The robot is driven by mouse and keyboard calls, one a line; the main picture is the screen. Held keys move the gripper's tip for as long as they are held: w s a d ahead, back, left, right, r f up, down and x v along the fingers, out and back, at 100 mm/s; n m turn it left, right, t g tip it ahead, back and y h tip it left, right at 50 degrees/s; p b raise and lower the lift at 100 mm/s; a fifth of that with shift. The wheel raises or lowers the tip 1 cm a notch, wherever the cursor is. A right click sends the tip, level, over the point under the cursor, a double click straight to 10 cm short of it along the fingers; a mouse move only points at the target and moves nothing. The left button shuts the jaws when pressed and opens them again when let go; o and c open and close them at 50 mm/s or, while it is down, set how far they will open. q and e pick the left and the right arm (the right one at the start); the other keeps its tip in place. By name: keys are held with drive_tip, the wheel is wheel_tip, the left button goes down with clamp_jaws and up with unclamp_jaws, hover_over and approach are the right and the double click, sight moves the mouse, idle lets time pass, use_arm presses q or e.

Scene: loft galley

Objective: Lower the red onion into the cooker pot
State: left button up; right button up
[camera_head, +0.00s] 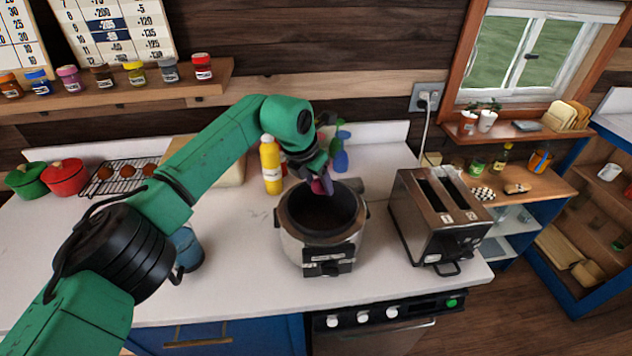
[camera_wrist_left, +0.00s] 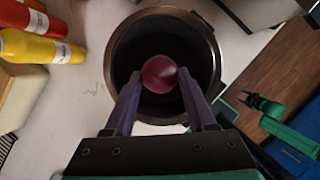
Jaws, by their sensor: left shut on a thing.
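The red onion (camera_wrist_left: 160,74) is between the fingertips of my left gripper (camera_wrist_left: 158,90), which is shut on it. In the left wrist view the onion appears over the dark opening of the cooker pot (camera_wrist_left: 122,58). In the head view the cooker pot (camera_head: 318,249) stands open on the white counter, and my left gripper (camera_head: 321,185) is at its back rim, pointing down. The onion shows there only as a small purple-red patch, mostly hidden by the gripper. I cannot tell its exact height above the pot's rim. My right gripper does not show in the head view.
A metal toaster (camera_head: 437,218) stands right of the cooker. A yellow bottle (camera_head: 270,166) stands behind it to the left. A blue mug (camera_head: 186,250) is on the left, partly behind my arm. Red (camera_head: 65,178) and green (camera_head: 27,181) pots and a rack are farther left. The front counter is clear.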

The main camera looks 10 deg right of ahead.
use_arm(q)
drive_tip(key=shift+w+d, duration=0.1)
drive_tip(key=shift+d, duration=0.1)
idle(0.3)
drive_tip(key=shift+a+f, duration=0.1)
drive_tip(key=shift+f, duration=0.1)
drive_tip(key=b, duration=0.7)
hover_over(322, 226)
drive_tip(key=a, duration=0.1)
drive_tip(key=shift+s+f, duration=0.15)
drive_tip(key=shift+f, duration=1.35)
drive_tip(key=shift+s+f, duration=0.15)
drive_tip(key=shift+f, duration=1.35)
drive_tip(key=shift+s+f, duration=0.15)
drive_tip(key=shift+f, duration=1.35)
drive_tip(key=shift+f+b, duration=2.05)
drive_tip(key=shift+f, duration=0.45)
drive_tip(key=o, duration=1.4)
drive_tip(key=shift+o, duration=0.2)
drive_tip(key=shift+a+r, duration=0.1)
